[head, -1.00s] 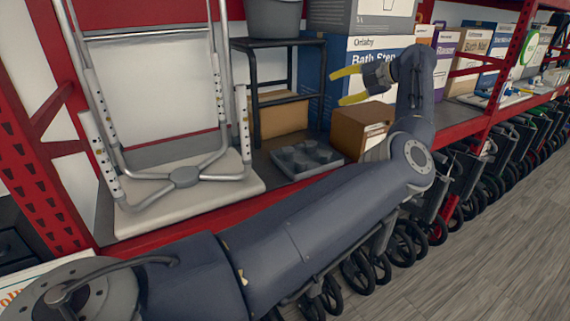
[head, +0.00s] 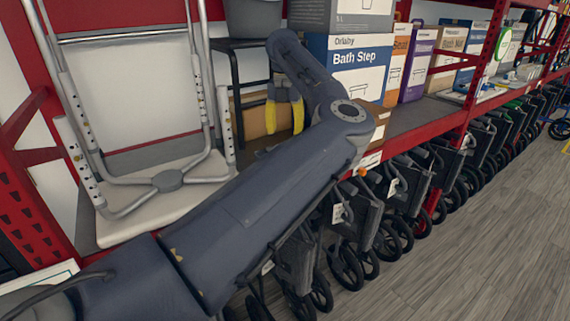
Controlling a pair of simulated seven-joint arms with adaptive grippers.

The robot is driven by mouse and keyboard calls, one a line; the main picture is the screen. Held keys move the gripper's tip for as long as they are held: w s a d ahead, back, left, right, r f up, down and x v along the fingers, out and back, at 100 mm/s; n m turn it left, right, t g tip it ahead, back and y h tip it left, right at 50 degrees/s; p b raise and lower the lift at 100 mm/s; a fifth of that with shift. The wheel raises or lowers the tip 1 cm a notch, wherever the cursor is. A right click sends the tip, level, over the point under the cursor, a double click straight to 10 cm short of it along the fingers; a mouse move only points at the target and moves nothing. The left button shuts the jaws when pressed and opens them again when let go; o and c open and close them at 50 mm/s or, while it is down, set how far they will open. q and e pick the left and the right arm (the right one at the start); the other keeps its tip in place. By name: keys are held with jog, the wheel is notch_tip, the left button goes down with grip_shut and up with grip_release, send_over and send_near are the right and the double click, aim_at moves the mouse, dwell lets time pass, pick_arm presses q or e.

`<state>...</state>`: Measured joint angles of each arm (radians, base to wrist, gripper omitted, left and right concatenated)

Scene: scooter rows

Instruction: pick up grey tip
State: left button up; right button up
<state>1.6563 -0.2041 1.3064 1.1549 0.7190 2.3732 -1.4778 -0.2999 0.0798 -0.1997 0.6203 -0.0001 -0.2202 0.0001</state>
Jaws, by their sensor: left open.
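My left gripper (head: 284,120) has two yellow fingers that point down, set apart, with nothing seen between them. It hangs over the shelf, in front of a brown cardboard box (head: 252,117) under the black stool. The grey tray of cup-shaped tips is almost wholly hidden behind my left arm below the fingers, so I cannot make out a single grey tip or how far the fingers are above it. My right gripper is not in view.
A black stool (head: 235,60) holding a grey bucket (head: 253,17) stands behind the gripper. A white shower seat with metal legs (head: 168,181) is at left. The Bath Step box (head: 358,72) is at right. Folded wheeled walkers (head: 388,215) stand below the red shelf edge.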

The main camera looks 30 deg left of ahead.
pick_arm(q)
notch_tip(320, 180, down, 6)
jog(key=shift+f, duration=0.15)
jog(key=shift+w+f, duration=0.15)
jog(key=shift+f, duration=2.4)
jog(key=shift+o, duration=0.2)
jog(key=c, duration=1)
